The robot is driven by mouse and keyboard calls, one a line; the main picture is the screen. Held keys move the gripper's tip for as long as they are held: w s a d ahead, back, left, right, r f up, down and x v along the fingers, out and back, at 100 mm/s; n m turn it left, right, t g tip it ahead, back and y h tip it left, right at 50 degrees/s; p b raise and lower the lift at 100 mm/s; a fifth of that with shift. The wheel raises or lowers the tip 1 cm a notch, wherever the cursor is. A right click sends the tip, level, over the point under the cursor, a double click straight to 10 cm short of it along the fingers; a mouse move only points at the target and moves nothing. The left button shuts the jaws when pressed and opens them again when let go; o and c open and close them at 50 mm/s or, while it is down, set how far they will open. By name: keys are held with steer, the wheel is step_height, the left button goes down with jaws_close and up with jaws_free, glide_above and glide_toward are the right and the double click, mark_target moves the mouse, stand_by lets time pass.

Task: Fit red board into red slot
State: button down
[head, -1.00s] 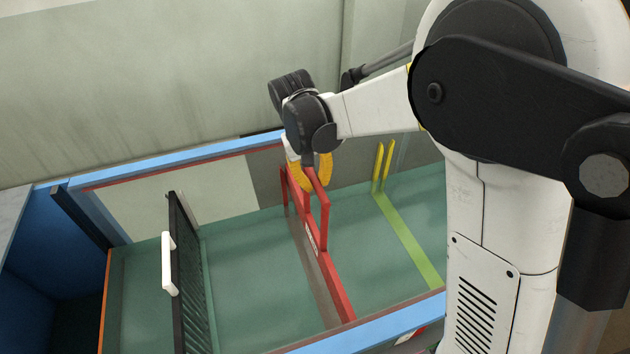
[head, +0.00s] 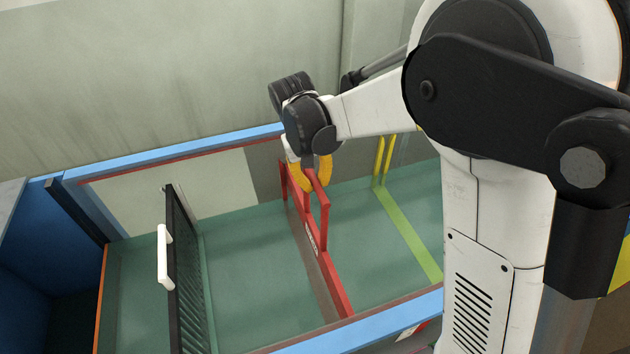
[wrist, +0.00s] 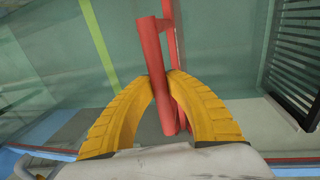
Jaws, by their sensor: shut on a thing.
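My gripper (head: 310,173) has yellow ribbed fingers shut on the top bar of the red board's handle. The red board (head: 335,285) stands across the tank below it, a long red edge with a small label and an upright handle. In the wrist view the red handle bar (wrist: 158,60) runs between the fingers (wrist: 165,78). A thin red upright (head: 284,180) shows at the far wall, just left of the handle. A dull brownish strip (head: 318,277) lies along the board's left side. I cannot tell whether it is the slot or the board's face, nor how deep the board sits.
The tank's blue rims (head: 175,153) run along the far and near sides. A black grille (head: 185,270) with a white handle (head: 164,257) stands at the left. Yellow posts (head: 384,158) and a yellow-green floor strip (head: 408,235) lie to the right. The floor between is clear.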

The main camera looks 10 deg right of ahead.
steer(key=shift+f+b, duration=1.2)
steer(key=shift+f, duration=0.6)
steer(key=b, duration=0.5)
glide_above(315, 229)
steer(key=shift+f, duration=3.15)
steer(key=shift+f+b, duration=0.1)
steer(key=shift+b, duration=0.3)
steer(key=shift+f+b, duration=2.45)
steer(key=shift+f, duration=0.8)
steer(key=c, duration=1.3)
jaws_free()
steer(key=shift+c, duration=0.2)
step_height(315, 229, up, 12)
steer(key=a, duration=0.1)
steer(key=shift+s+a, duration=0.2)
steer(key=shift+a, duration=0.2)
